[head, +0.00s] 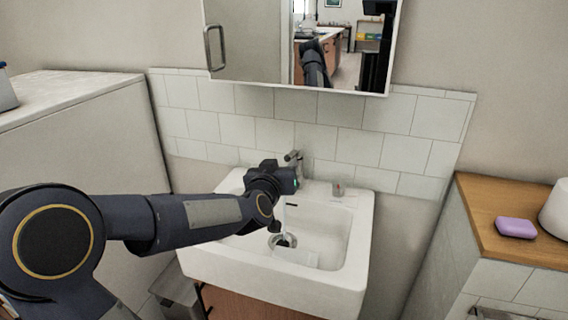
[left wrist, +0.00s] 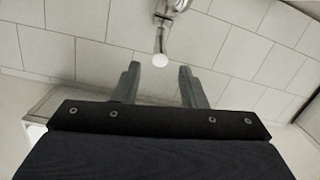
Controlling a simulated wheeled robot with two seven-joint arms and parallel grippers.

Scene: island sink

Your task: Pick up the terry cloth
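My left gripper (left wrist: 160,88) is open in the left wrist view, its two grey fingers apart with nothing between them. In the head view its dark wrist end (head: 272,180) is above the back part of the white sink (head: 345,280), close to the tap. A pale flat piece (head: 297,257) lies in the basin beside the dark drain; it may be the terry cloth, but I cannot tell. A purple rounded block (head: 515,227) lies on the wooden counter at the right; its material is unclear. My right gripper is not in view.
The metal tap (head: 293,157) stands at the back of the sink, and also shows in the left wrist view (left wrist: 168,10). A small clear item (head: 338,189) is on the rim. A mirror cabinet (head: 255,45) hangs above. A wooden counter (head: 490,190) holds a white container (head: 556,210).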

